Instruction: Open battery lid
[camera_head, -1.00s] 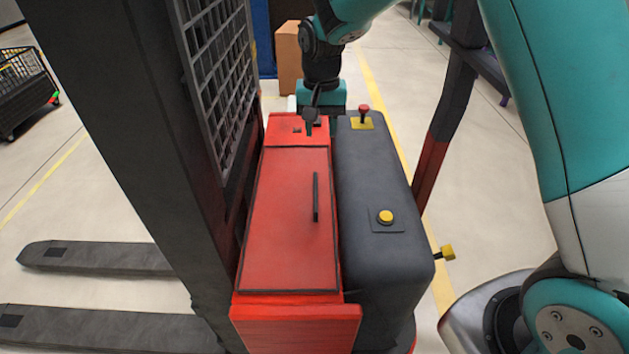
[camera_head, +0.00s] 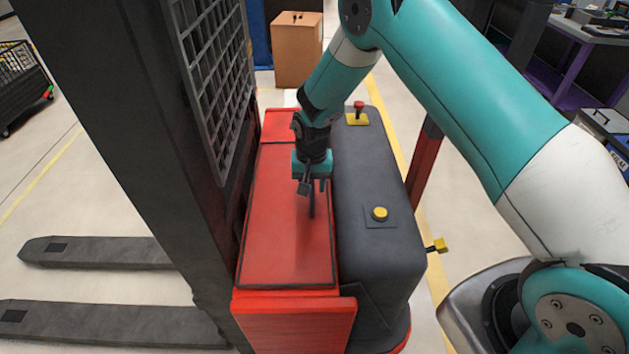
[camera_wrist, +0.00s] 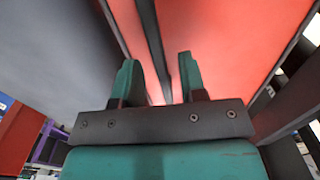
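The red battery lid (camera_head: 272,235) lies flat and closed on top of the truck body. The red lid surface (camera_wrist: 230,45) fills the upper right there. Whether a finger touches the handle cannot be told.
A dark grey housing (camera_head: 385,265) with a yellow button (camera_head: 380,214) and a red knob (camera_head: 359,105) adjoins the lid on the right. The black mast and mesh guard (camera_head: 215,85) rise close on the left. A cardboard box (camera_head: 297,50) stands behind on the floor.

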